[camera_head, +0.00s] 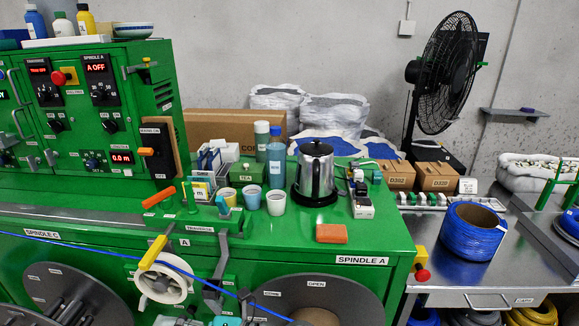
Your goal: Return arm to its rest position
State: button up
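My gripper is not in view, and I see no part of my arm that I can be sure of. The blue cable (78,247) runs from the left edge, slanting down to the right past a white pulley (163,285) with a yellow handle, on the front of the green machine. It continues down in front of the dark spindle reel labelled OPEN (352,298). A coil of blue cable (470,240) stands on the metal table at right.
A kettle (315,172), cups (276,203), bottles and an orange block (331,233) stand on the green machine top. The control cabinet (85,105) rises at left. A black fan (447,75) stands behind. The metal table (445,273) has some bare surface around the coil.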

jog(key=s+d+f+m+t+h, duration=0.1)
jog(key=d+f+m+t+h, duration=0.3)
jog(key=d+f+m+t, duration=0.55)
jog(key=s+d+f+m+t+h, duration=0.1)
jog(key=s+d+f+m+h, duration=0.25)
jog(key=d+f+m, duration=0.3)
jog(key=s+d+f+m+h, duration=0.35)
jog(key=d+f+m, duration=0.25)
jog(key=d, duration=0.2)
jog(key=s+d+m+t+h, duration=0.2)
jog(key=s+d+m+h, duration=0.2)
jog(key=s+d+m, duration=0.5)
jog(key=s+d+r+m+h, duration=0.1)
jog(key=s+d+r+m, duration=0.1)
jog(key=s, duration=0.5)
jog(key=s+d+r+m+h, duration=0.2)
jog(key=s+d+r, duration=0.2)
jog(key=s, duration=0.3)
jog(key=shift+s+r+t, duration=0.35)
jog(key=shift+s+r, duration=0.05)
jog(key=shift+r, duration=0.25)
